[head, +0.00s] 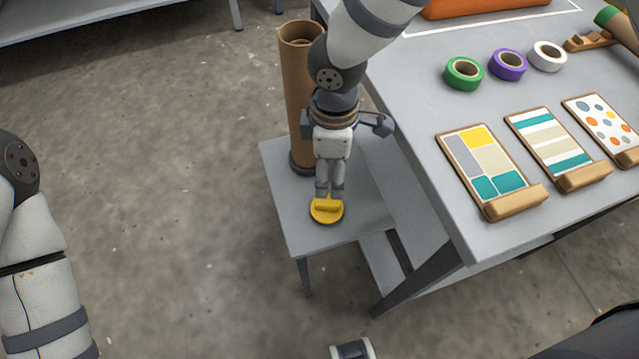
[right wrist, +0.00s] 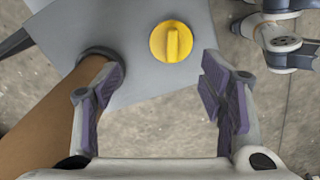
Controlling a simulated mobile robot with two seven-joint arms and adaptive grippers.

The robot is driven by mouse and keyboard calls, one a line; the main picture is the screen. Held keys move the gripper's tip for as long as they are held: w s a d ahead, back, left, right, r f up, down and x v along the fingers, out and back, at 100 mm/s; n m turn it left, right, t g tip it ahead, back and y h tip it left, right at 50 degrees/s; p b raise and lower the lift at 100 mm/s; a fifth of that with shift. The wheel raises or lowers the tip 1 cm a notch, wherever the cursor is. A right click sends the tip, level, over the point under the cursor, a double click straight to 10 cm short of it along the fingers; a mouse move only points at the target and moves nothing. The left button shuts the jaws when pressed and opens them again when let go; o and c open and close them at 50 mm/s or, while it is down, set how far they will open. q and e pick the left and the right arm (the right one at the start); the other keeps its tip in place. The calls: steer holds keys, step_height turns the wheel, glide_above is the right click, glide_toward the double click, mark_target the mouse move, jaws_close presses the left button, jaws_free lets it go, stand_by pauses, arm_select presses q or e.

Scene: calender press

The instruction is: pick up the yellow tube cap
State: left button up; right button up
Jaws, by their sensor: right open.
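The yellow tube cap (head: 326,211) lies on a small grey stand, a round disc with a raised grip bar. It also shows in the right wrist view (right wrist: 171,41), bar side up. My right gripper (head: 328,193) is above the cap and partly covers it in the head view. In the right wrist view the right gripper (right wrist: 161,80) is open and empty, its purple-padded fingers wide apart. The cap appears beyond the fingertips, between their lines, and is not held. My left arm shows at the left edge of the head view; I cannot make out its gripper.
A tall brown cardboard tube (head: 297,90) stands on the grey stand (head: 290,215), close behind my right gripper. The grey table (head: 415,115) is to the right, with tape rolls (head: 508,65) and pattern cards (head: 488,170). Floor left of the stand is clear.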

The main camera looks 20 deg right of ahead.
mark_target(333, 204)
steer(key=f, duration=0.3)
steer(key=s+f, duration=0.1)
steer(key=f, duration=0.3)
steer(key=s+f+b, duration=0.1)
steer(key=f, duration=0.3)
steer(key=shift+d, duration=0.15)
steer(key=shift+r, duration=0.1)
steer(key=c, duration=0.7)
